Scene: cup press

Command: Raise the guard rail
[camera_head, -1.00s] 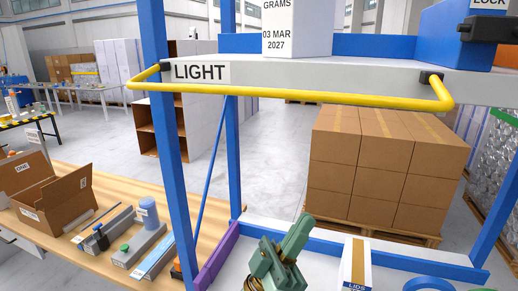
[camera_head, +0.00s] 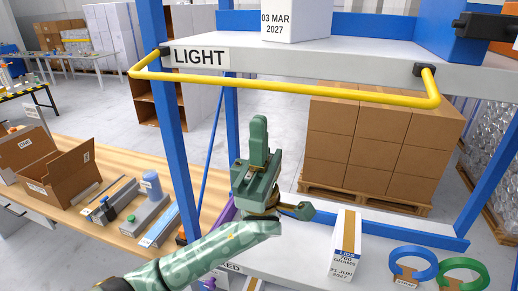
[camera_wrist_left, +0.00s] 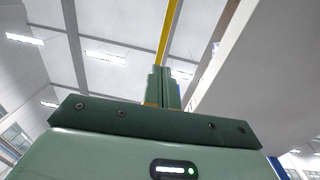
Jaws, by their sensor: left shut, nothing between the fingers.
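The guard rail (camera_head: 285,87) is a yellow bar with bent ends, hinged at dark brackets on the front of the upper shelf (camera_head: 300,58). It hangs out in front of the shelf, slightly below the shelf edge. My left gripper (camera_head: 258,125) is green and points up below the rail, left of its middle, with a small gap in the head view. Its fingers are together with nothing between them. In the left wrist view the closed fingers (camera_wrist_left: 163,88) point up toward the yellow rail (camera_wrist_left: 168,30). My right gripper is not seen.
A lower shelf holds a white box (camera_head: 346,245), a blue ring (camera_head: 413,264) and a green ring (camera_head: 463,272). Blue posts (camera_head: 172,130) frame the rack. A wooden table (camera_head: 120,225) with cartons and tools stands at left; stacked cartons (camera_head: 380,140) stand behind.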

